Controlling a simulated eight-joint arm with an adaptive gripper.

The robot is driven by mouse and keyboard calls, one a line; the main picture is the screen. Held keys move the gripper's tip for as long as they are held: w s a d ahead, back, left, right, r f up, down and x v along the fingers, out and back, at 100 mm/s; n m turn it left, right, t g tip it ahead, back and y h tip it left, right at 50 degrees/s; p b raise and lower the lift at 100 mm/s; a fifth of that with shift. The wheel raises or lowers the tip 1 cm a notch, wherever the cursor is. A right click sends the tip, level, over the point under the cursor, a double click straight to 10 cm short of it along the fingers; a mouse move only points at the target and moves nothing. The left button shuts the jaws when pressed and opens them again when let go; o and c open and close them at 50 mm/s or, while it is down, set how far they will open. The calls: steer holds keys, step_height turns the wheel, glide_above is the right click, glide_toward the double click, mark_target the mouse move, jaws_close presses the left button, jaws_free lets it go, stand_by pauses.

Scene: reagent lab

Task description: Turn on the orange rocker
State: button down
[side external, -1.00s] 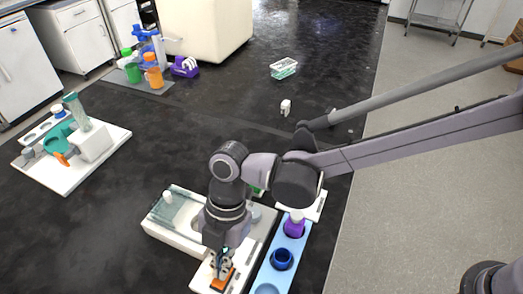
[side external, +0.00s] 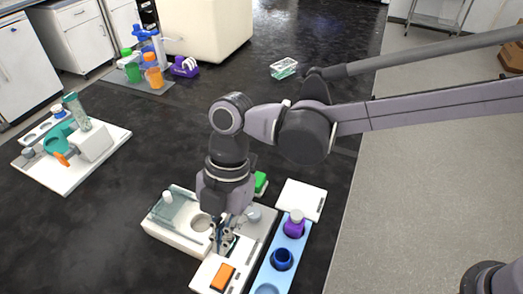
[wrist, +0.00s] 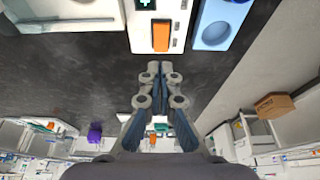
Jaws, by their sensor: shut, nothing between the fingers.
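The orange rocker (side external: 223,276) sits on a white panel at the front end of the white and grey device, near the bottom of the side view. It also shows at the top of the wrist view (wrist: 161,36), on the white panel just beyond my fingertips. My gripper (side external: 222,247) is shut and empty, pointing down. In the side view it is above and behind the rocker, apart from it. In the wrist view the closed fingertips (wrist: 154,66) are near the rocker's edge, with a gap between. I cannot tell which way the rocker is tipped.
A blue rack (side external: 272,276) with a purple-topped bottle (side external: 295,222) stands right of the device. A green block (side external: 260,182) is behind my gripper. A white tray (side external: 117,136) with teal equipment lies at left. The black bench between is clear.

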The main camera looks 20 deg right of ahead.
steer(key=v, duration=0.6)
steer(key=shift+w+d, duration=0.45)
steer(key=w+d+r+m+t, duration=0.25)
steer(key=d+m, duration=0.45)
steer(key=d, duration=0.4)
steer(key=w+d+r+m+t, duration=0.1)
steer(key=w+d+m+t, duration=0.15)
steer(key=d+m, duration=0.6)
steer(key=s+d+f+m+t+h, duration=0.1)
steer(key=s+d+m, duration=0.1)
steer(key=d, duration=0.5)
steer(key=s+d+f+m+t+h, duration=0.1)
steer(key=s+d+f+m+t, duration=0.1)
steer(key=d+m, duration=0.3)
steer(key=s+d+f+m+t, duration=0.1)
steer(key=d+m, duration=0.3)
steer(key=d, duration=0.6)
steer(key=shift+s+f+t+h, duration=0.2)
steer(key=shift+s+t+h, duration=0.25)
steer(key=shift+s, duration=0.35)
